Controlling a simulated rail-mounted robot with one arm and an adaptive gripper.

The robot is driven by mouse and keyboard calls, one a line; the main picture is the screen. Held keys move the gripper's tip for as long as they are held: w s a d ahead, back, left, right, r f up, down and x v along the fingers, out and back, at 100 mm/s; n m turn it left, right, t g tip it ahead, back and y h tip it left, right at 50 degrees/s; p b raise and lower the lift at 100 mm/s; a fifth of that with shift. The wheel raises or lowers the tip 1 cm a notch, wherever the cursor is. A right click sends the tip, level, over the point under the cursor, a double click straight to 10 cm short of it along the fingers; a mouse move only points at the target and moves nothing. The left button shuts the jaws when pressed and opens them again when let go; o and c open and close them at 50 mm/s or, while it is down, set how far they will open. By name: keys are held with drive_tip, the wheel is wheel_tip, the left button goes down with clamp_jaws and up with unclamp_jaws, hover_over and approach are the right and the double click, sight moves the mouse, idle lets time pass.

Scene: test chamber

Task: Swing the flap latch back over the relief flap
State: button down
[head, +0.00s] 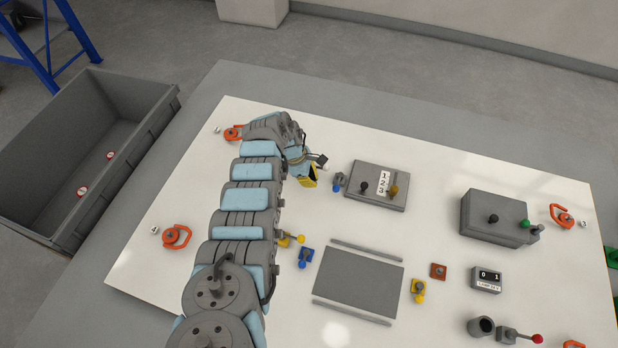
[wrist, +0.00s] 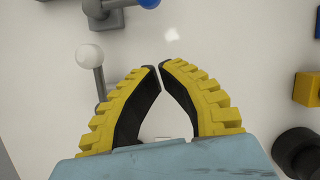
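My gripper (head: 311,180) is over the upper middle of the white panel, left of a small blue-knobbed fitting (head: 338,184). In the wrist view its yellow-and-black fingers (wrist: 159,67) meet almost tip to tip, with nothing between them. A grey lever with a white ball end (wrist: 90,55) is just left of the fingers, apart from them in the picture. Neither the flap latch nor the relief flap can be told for certain. My arm hides part of the panel's left side in the head view.
A grey box with numbers 1, 2, 3 (head: 376,204) is right of my gripper. A grey plate between two rails (head: 358,281) lies nearer. Blue (head: 305,257) and yellow (head: 418,290) fittings flank it. A grey box (head: 494,230) stands farther right. A grey bin (head: 150,128) is left.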

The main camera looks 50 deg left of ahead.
sight(338, 182)
drive_tip(key=shift+w+d+f, duration=0.1)
drive_tip(key=shift+d+f, duration=0.05)
drive_tip(key=shift+f, duration=0.3)
drive_tip(key=shift+w+d, duration=1.35)
drive_tip(key=shift+d, duration=0.05)
